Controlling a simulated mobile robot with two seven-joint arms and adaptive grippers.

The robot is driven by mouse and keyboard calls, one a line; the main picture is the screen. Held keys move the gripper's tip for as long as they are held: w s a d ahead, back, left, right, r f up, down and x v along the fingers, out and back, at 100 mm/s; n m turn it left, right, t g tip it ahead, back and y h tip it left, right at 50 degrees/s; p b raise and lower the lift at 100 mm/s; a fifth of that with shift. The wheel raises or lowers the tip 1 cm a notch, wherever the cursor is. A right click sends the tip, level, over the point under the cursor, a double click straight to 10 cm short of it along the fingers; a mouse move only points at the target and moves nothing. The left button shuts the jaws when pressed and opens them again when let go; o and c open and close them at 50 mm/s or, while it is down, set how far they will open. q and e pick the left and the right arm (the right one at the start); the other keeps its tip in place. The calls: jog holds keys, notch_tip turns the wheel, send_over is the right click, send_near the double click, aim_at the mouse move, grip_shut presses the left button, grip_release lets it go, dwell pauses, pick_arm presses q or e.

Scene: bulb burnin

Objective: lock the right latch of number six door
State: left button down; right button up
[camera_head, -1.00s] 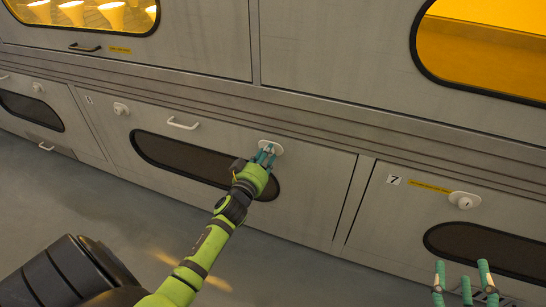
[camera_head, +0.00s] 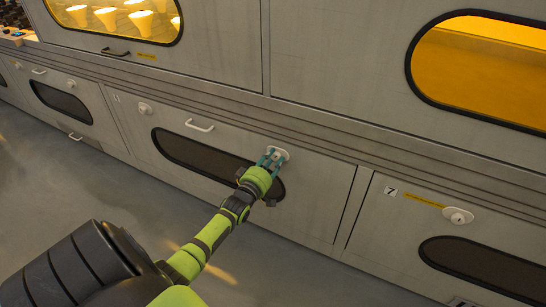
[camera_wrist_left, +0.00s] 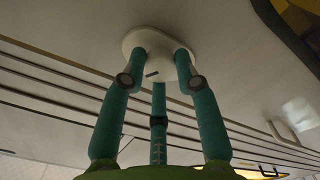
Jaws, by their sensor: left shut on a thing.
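The grey door (camera_head: 312,200) just left of the one marked 7 has a dark oval window and a white handle (camera_head: 199,125). Its own number is too small to read. Its right latch (camera_head: 281,152) is a round white knob plate at the upper right of the door. My left gripper (camera_head: 269,160) reaches it from below and is shut on it. In the left wrist view the teal fingers (camera_wrist_left: 157,75) close around the white latch knob (camera_wrist_left: 150,42), whose small dark slot lies tilted. The fingers partly cover the latch. My right gripper is out of view.
The door's left latch (camera_head: 145,108) is a white knob beyond the handle. The door marked 7 (camera_head: 385,235) has its own white latch (camera_head: 457,215). Upper doors have yellow-lit windows (camera_head: 490,70). Bare grey floor (camera_head: 90,190) lies in front.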

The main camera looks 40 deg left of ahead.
pick_arm(q)
jog(key=n, duration=0.6)
jog(key=shift+a+r+n, duration=0.3)
jog(key=shift+a+r, duration=0.05)
jog(key=shift+a, duration=0.05)
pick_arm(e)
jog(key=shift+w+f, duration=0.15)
pick_arm(q)
jog(key=c, duration=0.9)
grip_release()
jog(key=shift+f, duration=0.25)
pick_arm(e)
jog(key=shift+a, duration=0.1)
pick_arm(q)
jog(key=shift+d, duration=0.15)
